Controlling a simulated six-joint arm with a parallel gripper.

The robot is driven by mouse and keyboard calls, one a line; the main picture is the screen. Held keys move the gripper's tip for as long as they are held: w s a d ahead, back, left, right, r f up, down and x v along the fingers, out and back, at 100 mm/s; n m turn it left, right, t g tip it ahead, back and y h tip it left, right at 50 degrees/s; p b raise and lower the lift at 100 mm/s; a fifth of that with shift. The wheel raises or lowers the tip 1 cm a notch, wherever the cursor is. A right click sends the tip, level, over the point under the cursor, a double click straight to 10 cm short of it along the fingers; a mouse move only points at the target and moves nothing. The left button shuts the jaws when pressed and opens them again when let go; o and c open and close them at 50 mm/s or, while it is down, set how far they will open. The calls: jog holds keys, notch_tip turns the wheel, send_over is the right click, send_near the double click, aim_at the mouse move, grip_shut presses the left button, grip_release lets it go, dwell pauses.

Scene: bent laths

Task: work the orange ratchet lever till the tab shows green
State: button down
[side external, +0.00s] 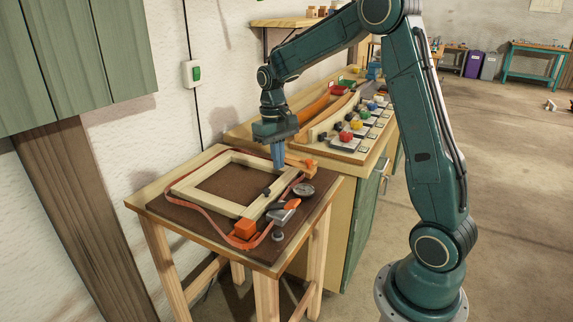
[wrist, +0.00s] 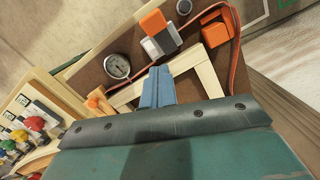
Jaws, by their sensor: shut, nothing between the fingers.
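The orange ratchet lever (side external: 292,204) sits on a grey ratchet body (side external: 281,216) at the front right of the small table. In the wrist view the lever (wrist: 153,22) and the grey body (wrist: 160,41) show beyond my fingers. An orange strap (side external: 187,206) lies loosely around a pale wooden frame (side external: 205,200). My gripper (side external: 278,163) is shut and empty, pointing down above the frame's back right corner, apart from the lever. Its blue fingers (wrist: 158,74) show together in the wrist view. I cannot make out a green tab.
A round gauge (side external: 303,190) lies right of the frame; it also shows in the wrist view (wrist: 117,66). Orange corner blocks (side external: 244,229) sit at the frame's corners. A bench with coloured knobs (side external: 357,124) stands behind.

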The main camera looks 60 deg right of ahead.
jog(key=r, duration=0.4)
jog(key=shift+w+d, duration=0.1)
jog(key=shift+w, duration=0.1)
dwell(0.7)
jog(key=s+a+r+n+t, duration=0.2)
jog(key=s+a+r+t, duration=0.2)
jog(key=s+a+r, duration=0.6)
jog(key=s+a+f+n+t, duration=0.1)
jog(key=s+a, duration=0.1)
jog(key=s, duration=0.4)
jog(key=s+a+f+n+t, duration=0.1)
jog(key=s+a+f, duration=0.1)
jog(key=s, duration=0.3)
jog(key=shift+s+a+f+t, duration=0.15)
jog(key=shift+s+f+t, duration=0.15)
jog(key=shift+s+t, duration=0.1)
jog(key=shift+w, duration=0.15)
dwell(0.4)
